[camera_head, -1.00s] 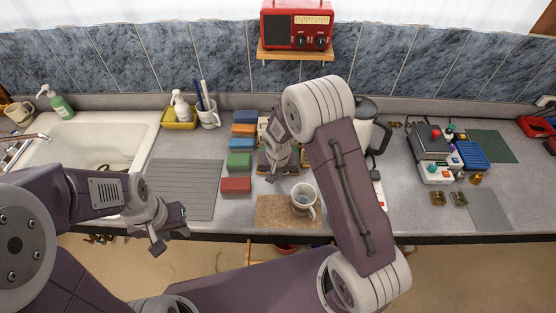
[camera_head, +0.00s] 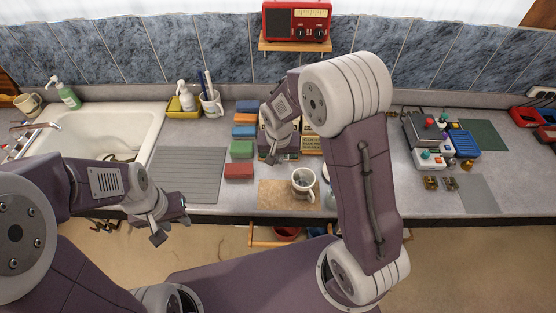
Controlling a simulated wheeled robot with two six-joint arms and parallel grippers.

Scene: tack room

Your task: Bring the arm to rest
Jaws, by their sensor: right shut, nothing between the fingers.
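My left gripper (camera_head: 172,228) hangs in front of the counter's front edge, below the grey ribbed mat (camera_head: 186,175). Its two fingers stand apart with nothing between them. My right arm reaches over the counter, its elbow large in the middle of the view. My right gripper (camera_head: 272,156) points down behind the mug, beside the row of coloured blocks. It is shut and empty. A white mug (camera_head: 304,184) stands on the brown cork mat (camera_head: 277,195), apart from the gripper. My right arm hides part of the counter behind it.
Coloured blocks (camera_head: 239,170) stand in a row left of my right gripper. The sink (camera_head: 140,118) is at left, with a cup of pens (camera_head: 211,103) beside it. A red radio (camera_head: 296,20) sits on a shelf above. Small devices and a blue tray (camera_head: 465,143) are at right.

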